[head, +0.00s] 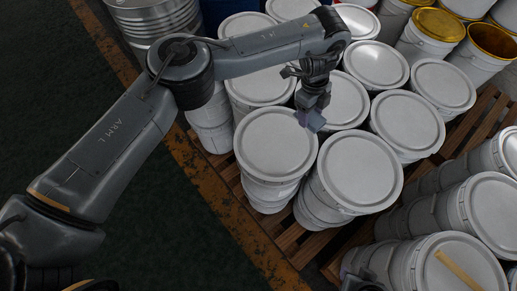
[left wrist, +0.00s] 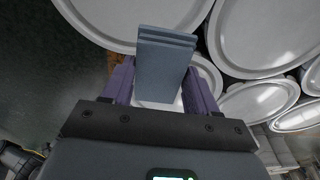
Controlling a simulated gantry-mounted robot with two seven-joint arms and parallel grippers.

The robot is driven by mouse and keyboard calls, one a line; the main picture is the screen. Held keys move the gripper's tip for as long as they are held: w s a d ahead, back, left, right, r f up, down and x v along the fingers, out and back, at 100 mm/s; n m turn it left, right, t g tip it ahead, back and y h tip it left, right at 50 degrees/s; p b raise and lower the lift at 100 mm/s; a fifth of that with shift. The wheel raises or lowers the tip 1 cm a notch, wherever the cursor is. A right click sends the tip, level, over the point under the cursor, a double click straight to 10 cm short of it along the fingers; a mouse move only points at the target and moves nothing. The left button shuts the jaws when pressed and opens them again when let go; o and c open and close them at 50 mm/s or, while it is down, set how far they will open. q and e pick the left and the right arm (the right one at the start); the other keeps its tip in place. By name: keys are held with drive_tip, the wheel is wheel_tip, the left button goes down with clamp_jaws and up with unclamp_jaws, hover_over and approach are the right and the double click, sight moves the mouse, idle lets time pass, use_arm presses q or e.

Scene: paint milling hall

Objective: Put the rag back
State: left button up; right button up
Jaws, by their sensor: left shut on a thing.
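The rag (head: 318,120) is a blue-grey folded block at the tip of my left gripper (head: 312,100), seen above the white pail lids in the head view. In the left wrist view the rag (left wrist: 165,65) sits between the two purple fingers of my left gripper (left wrist: 160,90), which is shut on it, and its folded layers stick out past the fingertips. I cannot tell whether the rag touches a lid below.
Closely packed white lidded pails (head: 276,143) stand on a wooden pallet (head: 290,240). Yellow-lidded pails (head: 438,24) are at the back right, a metal drum (head: 150,20) at the back left. A yellow strip (head: 459,270) lies on a front right pail. Dark floor (head: 190,235) at left is clear.

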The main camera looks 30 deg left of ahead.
sight(317, 116)
use_arm(q)
drive_tip(key=shift+w+d+f+b, duration=0.15)
drive_tip(key=shift+d+f+b, duration=0.85)
drive_tip(key=shift+f, duration=0.1)
drive_tip(key=shift+w+d+f+b, duration=0.2)
drive_tip(key=shift+d+b, duration=0.1)
drive_tip(key=shift+b, duration=0.2)
drive_tip(key=shift+s+a+f, duration=0.1)
drive_tip(key=shift+a, duration=0.15)
drive_tip(key=s+a+f, duration=0.1)
drive_tip(key=a+f, duration=0.1)
drive_tip(key=a, duration=0.1)
drive_tip(key=s+a+f, duration=0.2)
drive_tip(key=a, duration=0.1)
drive_tip(key=s+a+f, duration=0.2)
drive_tip(key=a, duration=0.2)
drive_tip(key=shift+f, duration=2.35)
use_arm(e)
drive_tip(key=shift+w+d+f, duration=0.15)
drive_tip(key=shift+f, duration=2)
use_arm(q)
drive_tip(key=shift+f, duration=0.15)
drive_tip(key=o, duration=1)
